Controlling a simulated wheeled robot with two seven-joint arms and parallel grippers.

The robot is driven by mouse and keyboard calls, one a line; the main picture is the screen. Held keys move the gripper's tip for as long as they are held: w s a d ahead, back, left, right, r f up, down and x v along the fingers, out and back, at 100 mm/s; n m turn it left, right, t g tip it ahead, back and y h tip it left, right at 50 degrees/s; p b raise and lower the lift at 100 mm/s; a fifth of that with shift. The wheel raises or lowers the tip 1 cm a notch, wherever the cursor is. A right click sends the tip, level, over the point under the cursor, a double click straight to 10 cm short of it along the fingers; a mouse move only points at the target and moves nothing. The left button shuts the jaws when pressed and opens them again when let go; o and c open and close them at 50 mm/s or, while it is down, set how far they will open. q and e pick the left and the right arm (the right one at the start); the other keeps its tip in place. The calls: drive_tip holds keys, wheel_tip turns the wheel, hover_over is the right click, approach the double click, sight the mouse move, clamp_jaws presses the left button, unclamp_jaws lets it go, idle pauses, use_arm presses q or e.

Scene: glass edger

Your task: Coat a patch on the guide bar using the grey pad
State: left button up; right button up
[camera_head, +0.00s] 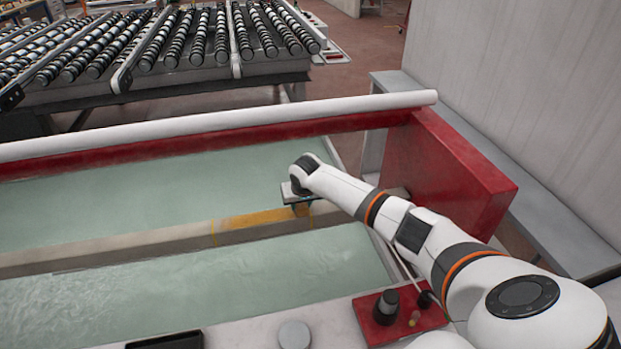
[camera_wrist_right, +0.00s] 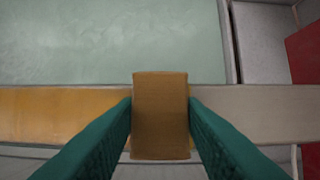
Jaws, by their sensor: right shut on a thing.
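The guide bar (camera_head: 120,247) is a long beige-grey bar running across the pale green water of the machine. A yellow-orange coated patch (camera_head: 253,222) lies on it. In the right wrist view the coating (camera_wrist_right: 60,112) covers the bar left of the pad, and the bar (camera_wrist_right: 250,104) right of it is bare. My right gripper (camera_head: 301,208) is at the right end of the patch. In the wrist view its teal fingers (camera_wrist_right: 160,122) are shut on the pad (camera_wrist_right: 160,100), a brown-orange block over the bar. I cannot tell whether the pad touches the bar. My left gripper is out of view.
A white roller (camera_head: 220,122) and red beam lie behind the trough. A red end block (camera_head: 447,170) stands right of the bar. A red control box (camera_head: 400,318) with a dark knob is at the front. A roller conveyor (camera_head: 150,60) stands farther back.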

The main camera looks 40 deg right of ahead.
sight(304, 204)
drive_tip(key=shift+s+d, duration=0.2)
drive_tip(key=shift+d, duration=0.15)
drive_tip(key=shift+d+r+p, duration=0.2)
drive_tip(key=shift+r+p, duration=0.3)
drive_tip(key=shift+r, duration=0.1)
drive_tip(key=shift+d+r+p, duration=0.15)
drive_tip(key=shift+r+p, duration=0.35)
drive_tip(key=shift+r, duration=0.05)
drive_tip(key=r+p, duration=0.3)
drive_tip(key=shift+a+r, duration=0.1)
drive_tip(key=shift+a, duration=0.25)
wheel_tip(304, 204, up, 2)
drive_tip(key=shift+d+p, duration=0.15)
drive_tip(key=shift+p, duration=0.85)
drive_tip(key=shift+r, duration=0.3)
drive_tip(key=shift+f, duration=0.1)
